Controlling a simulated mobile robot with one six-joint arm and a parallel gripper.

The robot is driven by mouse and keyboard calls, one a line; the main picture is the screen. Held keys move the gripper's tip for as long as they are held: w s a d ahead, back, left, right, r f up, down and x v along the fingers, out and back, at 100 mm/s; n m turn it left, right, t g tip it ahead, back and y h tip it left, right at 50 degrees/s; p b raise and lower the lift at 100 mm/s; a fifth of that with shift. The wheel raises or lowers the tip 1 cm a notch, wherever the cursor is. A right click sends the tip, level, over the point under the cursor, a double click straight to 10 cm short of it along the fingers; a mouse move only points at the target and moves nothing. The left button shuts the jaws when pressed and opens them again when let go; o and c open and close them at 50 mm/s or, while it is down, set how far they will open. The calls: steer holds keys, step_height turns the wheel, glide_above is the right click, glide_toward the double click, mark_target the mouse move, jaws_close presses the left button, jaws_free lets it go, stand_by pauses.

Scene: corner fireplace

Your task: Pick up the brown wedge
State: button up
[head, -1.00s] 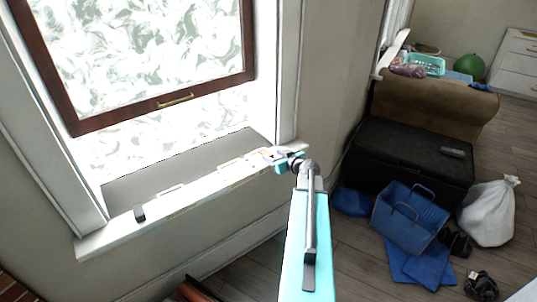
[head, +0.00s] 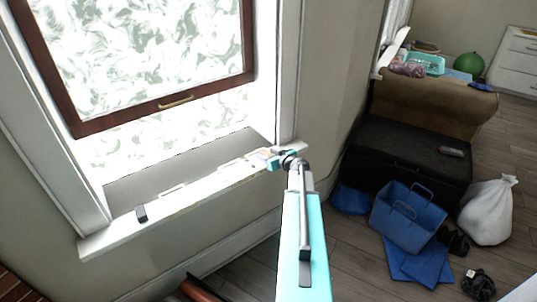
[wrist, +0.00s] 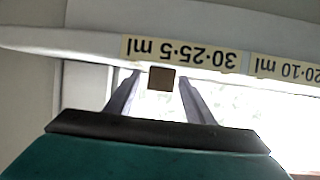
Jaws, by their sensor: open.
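A small brown block (wrist: 161,79), its square face showing, is in the wrist view at the pale sill edge; its wedge shape cannot be made out. My gripper (wrist: 158,84) is open, with one dark finger on each side of the block and gaps beside it. I cannot tell how deep the block sits between the fingertips. In the head view my gripper (head: 275,159) is over the right end of the window sill (head: 190,197), and the brown block cannot be made out there.
Labels with printed ml numbers (wrist: 185,52) run along the sill edge. The window frame (head: 160,106) rises behind. A blue basket (head: 408,212), white sack (head: 488,212) and black chest (head: 408,163) are at right.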

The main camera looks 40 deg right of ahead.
mark_target(268, 154)
stand_by(0.3)
steer(key=c, duration=1.1)
steer(key=shift+r, duration=0.15)
steer(key=shift+r+b, duration=0.35)
steer(key=shift+r, duration=0.4)
steer(key=shift+r+b, duration=0.3)
steer(key=shift+r, duration=0.6)
steer(key=s+a+p, duration=0.2)
steer(key=s, duration=0.2)
steer(key=s+a+r+p, duration=0.1)
steer(key=s+a+p, duration=0.1)
steer(key=s, duration=0.3)
steer(key=s+a+p, duration=0.2)
steer(key=s, duration=0.2)
steer(key=shift+s+a+r, duration=0.3)
steer(key=shift+s+a, duration=0.05)
steer(key=shift+s, duration=0.05)
steer(key=shift+s+a+f+p, duration=0.15)
steer(key=shift+p, duration=0.45)
